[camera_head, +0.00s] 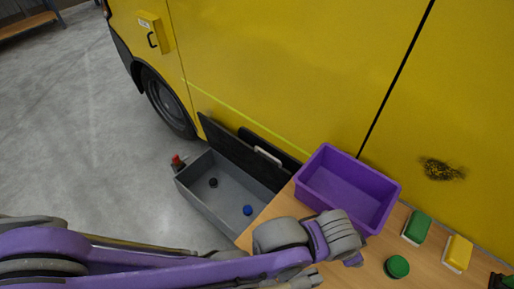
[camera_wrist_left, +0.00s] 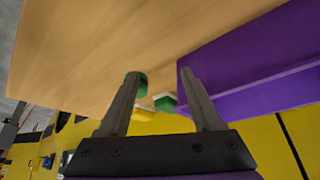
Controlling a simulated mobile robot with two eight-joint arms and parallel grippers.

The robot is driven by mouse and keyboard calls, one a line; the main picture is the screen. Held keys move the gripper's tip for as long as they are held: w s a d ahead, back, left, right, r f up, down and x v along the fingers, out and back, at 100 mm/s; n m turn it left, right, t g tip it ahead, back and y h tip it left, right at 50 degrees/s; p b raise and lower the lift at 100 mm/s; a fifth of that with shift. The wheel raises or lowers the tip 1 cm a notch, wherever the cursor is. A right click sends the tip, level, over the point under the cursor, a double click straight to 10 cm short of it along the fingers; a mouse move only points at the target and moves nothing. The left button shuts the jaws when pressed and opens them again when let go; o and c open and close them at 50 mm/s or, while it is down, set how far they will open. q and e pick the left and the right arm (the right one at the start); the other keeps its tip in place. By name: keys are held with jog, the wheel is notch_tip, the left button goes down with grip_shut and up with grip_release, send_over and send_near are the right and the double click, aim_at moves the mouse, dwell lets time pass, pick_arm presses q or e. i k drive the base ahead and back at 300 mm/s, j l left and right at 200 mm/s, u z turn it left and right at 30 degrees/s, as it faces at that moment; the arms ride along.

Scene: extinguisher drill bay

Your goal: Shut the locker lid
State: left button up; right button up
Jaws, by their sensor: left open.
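The locker (camera_head: 222,197) is an open grey box on the floor beside the yellow vehicle. Its dark lid (camera_head: 232,146) stands raised along the vehicle side, with a pale handle (camera_head: 267,155) on it. A small black item and a blue item lie inside the locker. My left arm comes in from the left, in front of the locker, and its wrist is over the wooden table, right of the locker. In the left wrist view my left gripper (camera_wrist_left: 161,76) is open with nothing between its fingers; the head view largely hides its fingertips. My right gripper does not show.
A purple bin (camera_head: 347,187) stands on the wooden table (camera_head: 428,266), close to the locker's right end. A green sponge (camera_head: 417,228), a yellow sponge (camera_head: 457,253) and a green round item (camera_head: 397,267) lie there. A red-topped object (camera_head: 177,162) stands behind the locker's left end.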

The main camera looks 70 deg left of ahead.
aim_at(271, 175)
jog(key=k+u, duration=0.1)
jog(key=k, duration=0.5)
jog(key=u, duration=1.55)
jog(key=l+u, duration=0.25)
jog(key=u, duration=0.25)
jog(key=k+l+u, duration=0.15)
jog(key=u, duration=0.35)
jog(key=k+l, duration=0.1)
jog(key=l, duration=0.15)
jog(key=i+j+u, duration=0.6)
jog(key=i+u, duration=0.15)
jog(key=i, duration=0.05)
